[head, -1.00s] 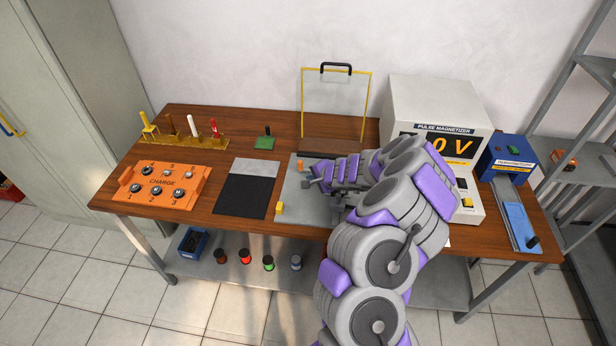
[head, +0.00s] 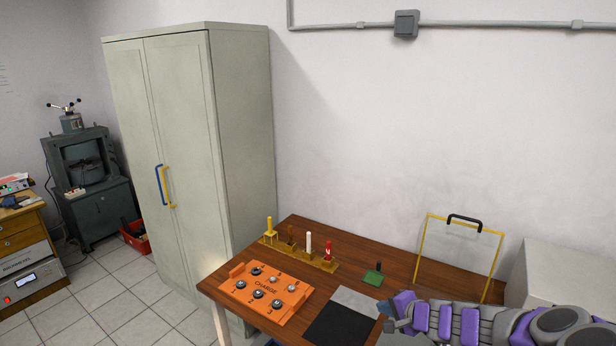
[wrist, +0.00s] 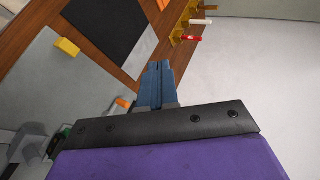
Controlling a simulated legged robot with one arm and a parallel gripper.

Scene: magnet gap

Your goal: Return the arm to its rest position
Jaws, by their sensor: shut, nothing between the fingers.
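My gripper (head: 392,325) shows at the lower right of the head view, at the end of my purple and grey arm, over the bench beside the black and grey mat. In the wrist view my gripper's blue fingers (wrist: 156,85) are together with nothing between them. The wooden bench (head: 390,265) lies under it. The black and grey mat (head: 340,323) is just left of the gripper in the head view. In the wrist view a small yellow block (wrist: 67,47) rests on a grey plate (wrist: 40,85).
An orange CHARGE board (head: 266,287) and a yellow rack (head: 325,264) of upright tools stand on the left of the bench. A tall cabinet (head: 190,150) stands at left.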

